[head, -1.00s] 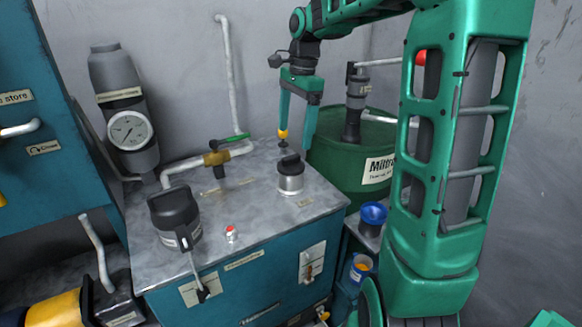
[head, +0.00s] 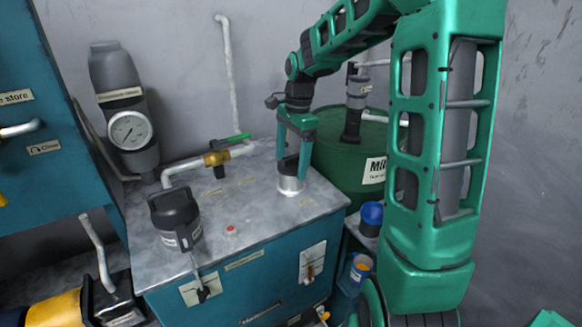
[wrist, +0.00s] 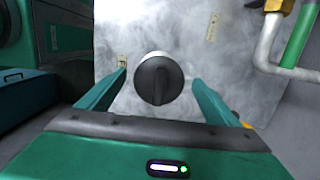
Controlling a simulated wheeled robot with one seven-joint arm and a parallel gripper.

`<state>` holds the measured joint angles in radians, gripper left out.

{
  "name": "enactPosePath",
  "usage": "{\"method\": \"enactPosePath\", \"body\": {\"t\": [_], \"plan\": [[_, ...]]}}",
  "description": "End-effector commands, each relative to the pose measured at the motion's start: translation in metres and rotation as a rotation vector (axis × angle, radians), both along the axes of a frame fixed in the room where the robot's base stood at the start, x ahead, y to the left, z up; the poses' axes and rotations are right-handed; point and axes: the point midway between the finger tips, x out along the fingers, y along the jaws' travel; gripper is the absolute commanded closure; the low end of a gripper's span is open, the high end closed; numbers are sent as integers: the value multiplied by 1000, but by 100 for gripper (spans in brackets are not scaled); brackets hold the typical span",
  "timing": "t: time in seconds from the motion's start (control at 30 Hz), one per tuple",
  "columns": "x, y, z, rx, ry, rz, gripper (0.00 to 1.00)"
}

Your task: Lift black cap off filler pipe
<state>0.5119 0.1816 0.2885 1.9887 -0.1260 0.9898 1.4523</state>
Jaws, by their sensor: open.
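The black cap (head: 290,163) sits on the short silver filler pipe (head: 291,184) on top of the teal cabinet. In the wrist view the cap (wrist: 158,82) is a round black disc with a raised ridge across it. My gripper (head: 291,168) points down at the cap, with its green fingers open to either side. In the wrist view my gripper (wrist: 159,83) has one finger left of the cap and one right, with gaps between fingers and cap. The fingers partly hide the cap in the head view.
A pipe with a brass valve and green lever (head: 217,158) stands left of the cap. A green drum (head: 335,160) is behind on the right. The cabinet top (head: 255,205) is clear around the pipe.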

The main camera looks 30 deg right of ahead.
Motion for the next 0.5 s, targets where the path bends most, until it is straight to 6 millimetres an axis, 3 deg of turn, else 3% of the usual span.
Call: {"method": "enactPosePath", "body": {"t": [0.1, 0.3, 0.5], "plan": [[0, 0, 0, 0, 0, 0, 17], [0, 0, 1, 0, 0, 0, 60], [0, 0, 1, 0, -1, 0, 60]]}}
